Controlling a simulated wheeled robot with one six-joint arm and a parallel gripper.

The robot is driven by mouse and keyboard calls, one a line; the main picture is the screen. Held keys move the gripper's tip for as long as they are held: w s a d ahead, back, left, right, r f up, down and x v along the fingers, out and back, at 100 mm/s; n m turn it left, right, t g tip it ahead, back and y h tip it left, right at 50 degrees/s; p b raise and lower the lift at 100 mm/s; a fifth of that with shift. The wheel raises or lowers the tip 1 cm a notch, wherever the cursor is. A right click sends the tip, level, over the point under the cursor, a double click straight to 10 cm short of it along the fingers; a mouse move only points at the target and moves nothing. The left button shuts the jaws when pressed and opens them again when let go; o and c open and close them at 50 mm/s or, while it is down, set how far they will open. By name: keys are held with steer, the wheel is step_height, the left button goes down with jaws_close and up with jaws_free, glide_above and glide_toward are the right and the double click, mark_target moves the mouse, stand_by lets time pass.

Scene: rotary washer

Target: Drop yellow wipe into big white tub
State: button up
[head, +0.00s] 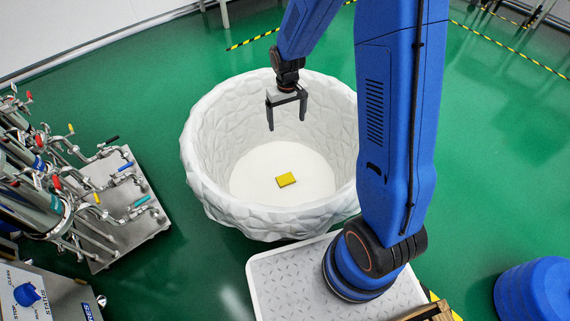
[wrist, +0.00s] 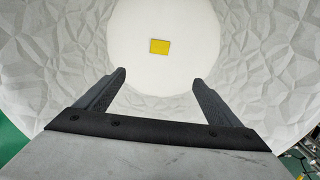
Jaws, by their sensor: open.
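The yellow wipe (head: 286,180) lies flat on the floor inside the big white tub (head: 200,165). It also shows in the wrist view (wrist: 159,47), on the round white bottom. The tub has a faceted outer and inner wall and stands on the green floor. My gripper (head: 287,118) hangs over the tub, pointing down, open and empty. In the wrist view, its two dark fingers (wrist: 158,90) are spread wide, with nothing between them. The wipe is well below the fingertips and apart from them.
A metal rack of pipes and valves (head: 115,200) with coloured handles stands left of the tub. A blue drum (head: 535,290) is at the lower right. Yellow-black floor tape (head: 250,40) runs behind the tub. Green floor (head: 480,150) is clear on the right.

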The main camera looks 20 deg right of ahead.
step_height(320, 180, up, 17)
stand_by(0.5)
steer(key=shift+s+r, duration=0.1)
steer(key=shift+r, duration=0.05)
